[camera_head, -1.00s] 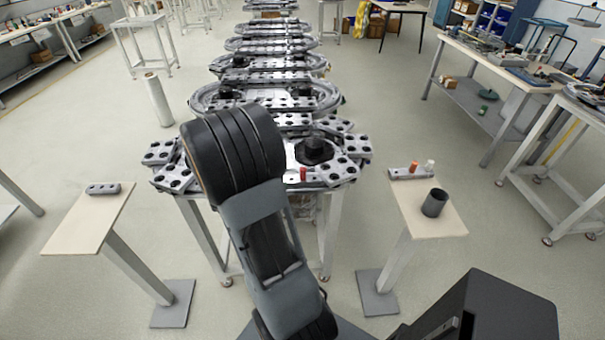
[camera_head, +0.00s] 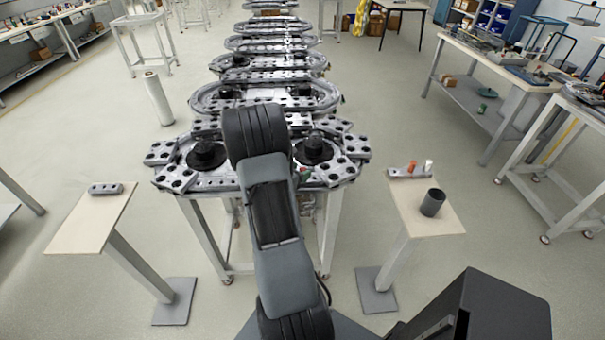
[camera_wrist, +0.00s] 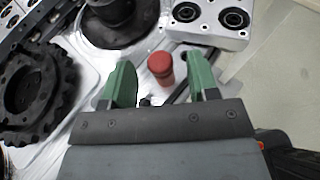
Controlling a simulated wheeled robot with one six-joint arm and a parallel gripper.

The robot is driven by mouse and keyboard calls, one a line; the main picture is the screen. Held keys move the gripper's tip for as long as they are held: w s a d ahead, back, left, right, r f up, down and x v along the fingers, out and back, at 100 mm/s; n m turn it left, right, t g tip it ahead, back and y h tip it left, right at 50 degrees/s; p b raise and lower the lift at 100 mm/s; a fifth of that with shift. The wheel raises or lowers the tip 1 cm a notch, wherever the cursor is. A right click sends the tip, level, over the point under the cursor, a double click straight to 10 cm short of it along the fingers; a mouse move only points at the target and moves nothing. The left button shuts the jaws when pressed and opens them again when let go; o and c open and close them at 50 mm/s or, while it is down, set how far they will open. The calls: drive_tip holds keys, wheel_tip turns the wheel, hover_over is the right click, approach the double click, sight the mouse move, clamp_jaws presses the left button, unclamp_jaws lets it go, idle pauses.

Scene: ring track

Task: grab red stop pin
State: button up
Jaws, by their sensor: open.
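The red stop pin (camera_wrist: 160,68) stands on the light track plate in the wrist view, its round top toward the camera. My gripper (camera_wrist: 163,75) is open, with one green finger left of the pin and one right of it. In the head view a small bit of red and green shows beside my arm at the track (camera_head: 304,175), and the rest of my gripper is hidden by the arm.
Black hubs (camera_head: 313,150) and perforated blocks (camera_wrist: 208,18) sit close to the pin on the track. A toothed black wheel (camera_wrist: 32,95) lies to the left. A side stand (camera_head: 440,220) at right holds a dark cup (camera_head: 432,203) and a red pin (camera_head: 412,166). Another stand (camera_head: 75,235) is at left.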

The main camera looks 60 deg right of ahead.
drive_tip(key=shift+p+x, duration=0.4)
drive_tip(key=shift+x, duration=1.55)
drive_tip(key=c, duration=1)
